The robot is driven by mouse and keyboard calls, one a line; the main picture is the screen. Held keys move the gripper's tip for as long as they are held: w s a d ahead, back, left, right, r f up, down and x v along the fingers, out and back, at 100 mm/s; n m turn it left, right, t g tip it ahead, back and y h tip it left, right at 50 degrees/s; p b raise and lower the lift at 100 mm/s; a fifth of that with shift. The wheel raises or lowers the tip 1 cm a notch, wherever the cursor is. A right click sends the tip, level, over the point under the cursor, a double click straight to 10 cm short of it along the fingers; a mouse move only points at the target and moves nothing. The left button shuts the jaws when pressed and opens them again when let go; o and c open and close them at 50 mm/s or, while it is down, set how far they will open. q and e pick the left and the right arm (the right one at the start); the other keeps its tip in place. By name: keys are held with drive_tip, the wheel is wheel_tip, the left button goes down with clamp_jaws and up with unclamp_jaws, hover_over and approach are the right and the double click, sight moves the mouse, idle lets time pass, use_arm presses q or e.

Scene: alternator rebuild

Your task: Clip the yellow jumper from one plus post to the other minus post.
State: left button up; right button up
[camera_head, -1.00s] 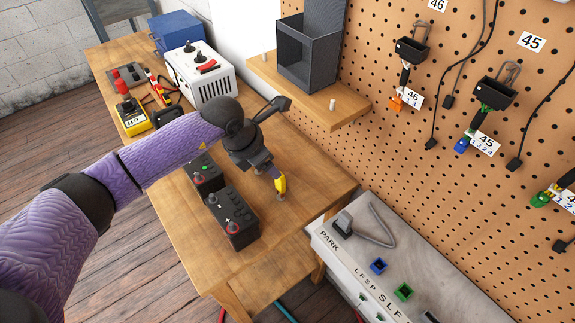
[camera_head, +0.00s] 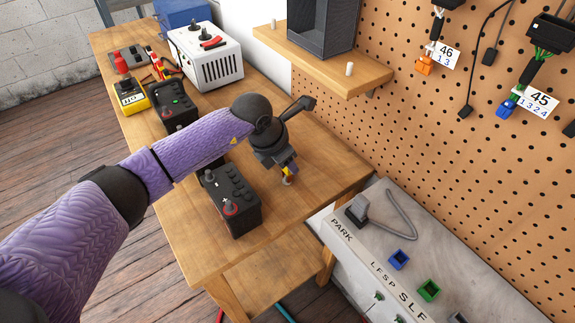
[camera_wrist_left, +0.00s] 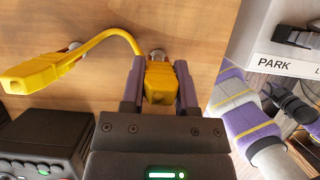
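The yellow jumper shows in the left wrist view as two yellow clips joined by a curved cable (camera_wrist_left: 108,38). One clip (camera_wrist_left: 160,84) sits between the fingers of my left gripper (camera_wrist_left: 160,88), which look closed against its sides. The other clip (camera_wrist_left: 38,76) is at the left, free of the gripper. In the head view my left gripper (camera_head: 287,172) is low over the table, right of the front battery (camera_head: 236,212). The front battery has a red-ringed plus post (camera_head: 230,207). Another black battery (camera_head: 178,116) is behind, partly covered by my arm.
A yellow meter (camera_head: 130,97) and a white box (camera_head: 203,58) stand farther back on the wooden table (camera_head: 192,245). A shelf (camera_head: 345,75) and pegboard (camera_head: 400,110) are at the right. A grey PARK panel (camera_head: 365,235) is at the front right.

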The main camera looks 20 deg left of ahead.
use_arm(q)
drive_tip(key=shift+c, duration=0.7)
wheel_tip(320, 180, up, 4)
drive_tip(key=p, duration=0.3)
drive_tip(key=shift+r, duration=0.2)
drive_tip(key=shift+f, duration=0.2)
